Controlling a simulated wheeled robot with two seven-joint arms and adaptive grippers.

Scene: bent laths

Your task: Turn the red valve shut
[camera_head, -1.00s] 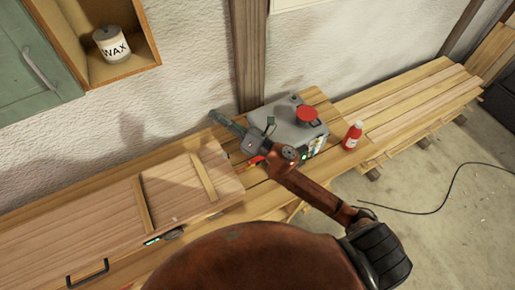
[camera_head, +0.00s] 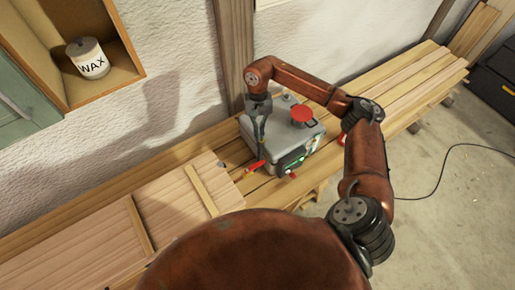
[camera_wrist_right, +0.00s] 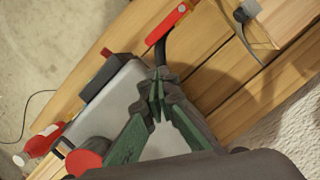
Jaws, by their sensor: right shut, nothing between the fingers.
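A grey box (camera_head: 285,147) stands on the plank bench, with a round red knob (camera_head: 302,113) on top. A red lever handle (camera_head: 255,165) sticks out low at the box's left side. In the wrist view the red handle (camera_wrist_right: 168,24) sits on a dark curved arm, and the red knob (camera_wrist_right: 85,162) is at lower left. I cannot tell for certain which is the valve. My right gripper (camera_head: 260,142) points down at the box's left side, shut and empty. In the wrist view its fingertips (camera_wrist_right: 157,105) are apart from the red handle. My left gripper is out of view.
A red bottle (camera_wrist_right: 42,141) stands beside the box, mostly hidden behind my arm in the head view. A wooden panel (camera_head: 175,205) lies left of the box. A wax tin (camera_head: 87,58) sits in the wall shelf. Bare planks (camera_head: 415,90) extend to the right.

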